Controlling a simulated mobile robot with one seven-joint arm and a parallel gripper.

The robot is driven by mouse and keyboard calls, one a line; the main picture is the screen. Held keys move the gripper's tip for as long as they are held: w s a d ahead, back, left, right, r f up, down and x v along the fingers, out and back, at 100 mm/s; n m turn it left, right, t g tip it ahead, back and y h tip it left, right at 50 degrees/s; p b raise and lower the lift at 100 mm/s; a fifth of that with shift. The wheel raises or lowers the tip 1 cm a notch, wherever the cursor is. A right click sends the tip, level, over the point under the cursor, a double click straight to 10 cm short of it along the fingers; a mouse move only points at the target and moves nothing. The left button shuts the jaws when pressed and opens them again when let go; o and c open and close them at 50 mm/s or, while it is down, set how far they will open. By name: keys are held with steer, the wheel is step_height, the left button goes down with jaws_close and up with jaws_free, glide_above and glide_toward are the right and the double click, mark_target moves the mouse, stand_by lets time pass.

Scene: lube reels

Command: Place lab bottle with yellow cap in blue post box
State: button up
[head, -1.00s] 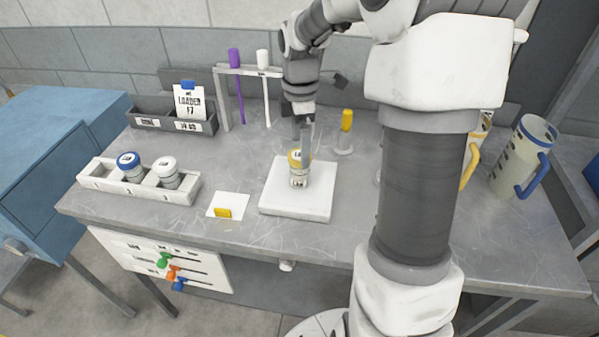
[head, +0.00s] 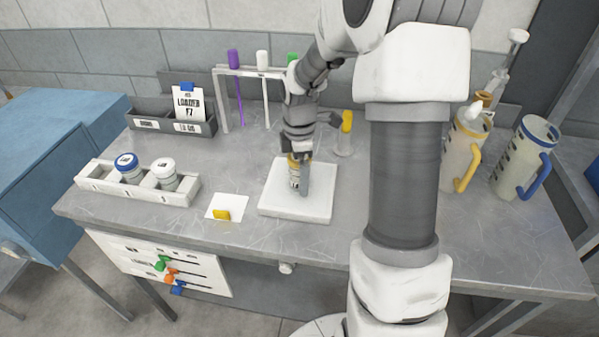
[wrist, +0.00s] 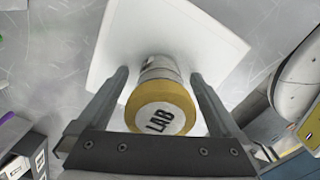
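The lab bottle with the yellow cap (head: 293,172) stands on a white square pad (head: 283,207) on the bench. My gripper (head: 300,185) is lowered over the bottle from above. In the wrist view its two fingers (wrist: 163,100) lie on either side of the bottle, with small gaps showing, so it is open around it. A large blue box (head: 45,170), which looks like the blue post box, stands left of the bench; no opening is clearly visible.
A white tray (head: 105,189) holds a blue-capped and a white-capped bottle. A rack (head: 222,105) with coloured sticks and a dark bin (head: 148,125) stand behind. A yellow-topped dispenser (head: 345,135) and jugs (head: 524,165) stand to the right. A white card (head: 228,203) lies left of the pad.

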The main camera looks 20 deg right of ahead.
steer(key=c, duration=1.4)
